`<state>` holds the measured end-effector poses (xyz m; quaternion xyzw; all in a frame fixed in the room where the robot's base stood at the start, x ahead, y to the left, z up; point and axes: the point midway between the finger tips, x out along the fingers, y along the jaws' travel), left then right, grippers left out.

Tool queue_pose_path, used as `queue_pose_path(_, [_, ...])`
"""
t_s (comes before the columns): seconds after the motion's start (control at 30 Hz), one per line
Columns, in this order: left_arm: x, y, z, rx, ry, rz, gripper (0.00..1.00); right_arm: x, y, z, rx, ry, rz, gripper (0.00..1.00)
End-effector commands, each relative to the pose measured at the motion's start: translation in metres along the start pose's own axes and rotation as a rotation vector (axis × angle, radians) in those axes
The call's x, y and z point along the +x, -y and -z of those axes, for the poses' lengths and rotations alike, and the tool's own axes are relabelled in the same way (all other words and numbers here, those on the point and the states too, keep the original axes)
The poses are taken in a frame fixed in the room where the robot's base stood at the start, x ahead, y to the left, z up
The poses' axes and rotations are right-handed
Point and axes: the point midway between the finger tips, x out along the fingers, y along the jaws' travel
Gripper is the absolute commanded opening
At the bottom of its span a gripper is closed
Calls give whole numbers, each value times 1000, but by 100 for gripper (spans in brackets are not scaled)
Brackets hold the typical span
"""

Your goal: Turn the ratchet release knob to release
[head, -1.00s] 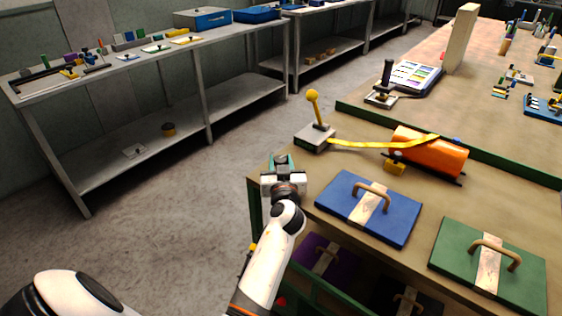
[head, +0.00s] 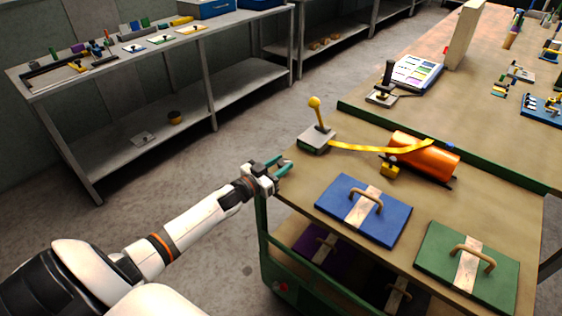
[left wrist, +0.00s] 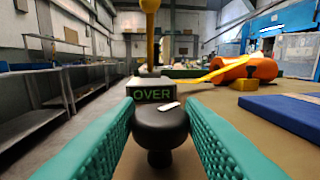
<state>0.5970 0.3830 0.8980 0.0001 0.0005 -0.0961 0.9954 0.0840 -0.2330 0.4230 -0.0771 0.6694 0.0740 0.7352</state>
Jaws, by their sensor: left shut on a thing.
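The ratchet release knob (left wrist: 160,122) is a black round knob with a white pointer mark, seen in the left wrist view. The mark points to the upper right. My left gripper (head: 287,169) is at the near left edge of the bench, its teal fingers on both sides of the knob and shut on it. Behind the knob, a small box (head: 312,142) shows green "OVER" lettering in the left wrist view (left wrist: 153,96). A yellow-knobbed lever (head: 316,110) stands on the box. A yellow strap (head: 358,149) runs from it to an orange cylinder (head: 425,155). My right gripper is not seen.
A blue lidded panel with a handle (head: 343,205) lies right of my left gripper, and a green one (head: 440,257) is nearer the front right. A grey shelf table (head: 165,120) stands at the left across open floor. A green strip (head: 470,167) crosses the bench.

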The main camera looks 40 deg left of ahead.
Motion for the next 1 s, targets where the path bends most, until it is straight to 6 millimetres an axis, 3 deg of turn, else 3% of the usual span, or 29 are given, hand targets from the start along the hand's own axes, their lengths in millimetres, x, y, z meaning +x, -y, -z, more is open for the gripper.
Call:
queue_pose_path(0.6, [4,-10,5,5,3,525,13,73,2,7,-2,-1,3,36])
queue_pose_path(1.0, [5,-10,1,0,2,673,13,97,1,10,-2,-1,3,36])
